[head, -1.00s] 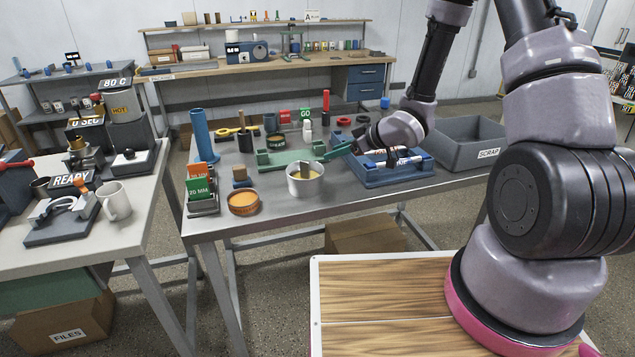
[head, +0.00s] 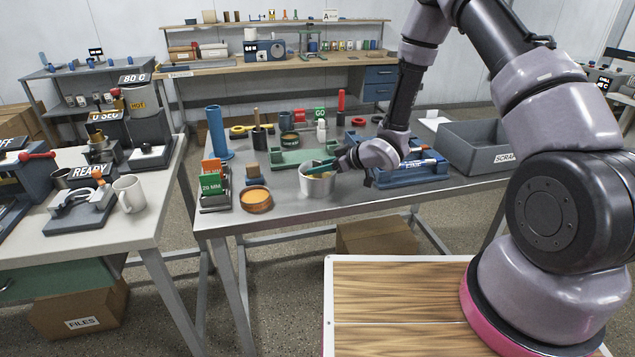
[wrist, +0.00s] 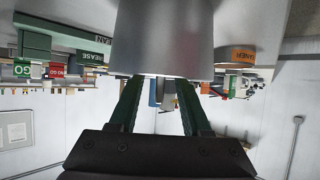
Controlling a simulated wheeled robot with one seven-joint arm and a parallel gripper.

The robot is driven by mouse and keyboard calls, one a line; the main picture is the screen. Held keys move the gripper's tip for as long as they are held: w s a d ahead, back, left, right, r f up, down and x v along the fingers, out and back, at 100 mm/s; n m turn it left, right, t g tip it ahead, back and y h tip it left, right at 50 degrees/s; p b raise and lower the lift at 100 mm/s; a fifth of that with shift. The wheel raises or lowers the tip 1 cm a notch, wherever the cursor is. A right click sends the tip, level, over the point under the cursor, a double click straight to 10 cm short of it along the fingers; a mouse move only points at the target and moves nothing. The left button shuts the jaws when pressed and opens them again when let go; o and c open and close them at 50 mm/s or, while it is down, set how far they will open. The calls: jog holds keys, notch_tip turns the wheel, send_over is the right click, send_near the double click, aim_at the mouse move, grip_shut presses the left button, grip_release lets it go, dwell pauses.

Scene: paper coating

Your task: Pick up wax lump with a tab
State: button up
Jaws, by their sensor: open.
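The wax lump (head: 316,176) shows as a yellow patch inside a silver metal can (head: 317,187) near the front edge of the middle table. Its tab is hidden behind my gripper in the head view. My gripper (head: 320,168) reaches in from the right, with its green fingers at the can's rim. In the wrist view, which is upside down, the can (wrist: 165,40) fills the top middle. My open gripper (wrist: 161,84) has one finger on each side below the rim. A narrow grey piece shows between the fingers; I cannot tell whether it is the tab.
An orange-topped round tin (head: 256,199) stands left of the can. A green fixture (head: 292,159) lies behind it. A blue fixture (head: 405,172) sits close to the right, under my arm. A grey scrap bin (head: 480,150) is further right.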

jog(key=shift+w+a+f, duration=0.2)
jog(key=shift+a+f, duration=0.05)
jog(key=shift+a, duration=0.1)
jog(key=shift+c, duration=0.3)
grip_shut()
jog(key=shift+r, duration=0.1)
dwell(0.9)
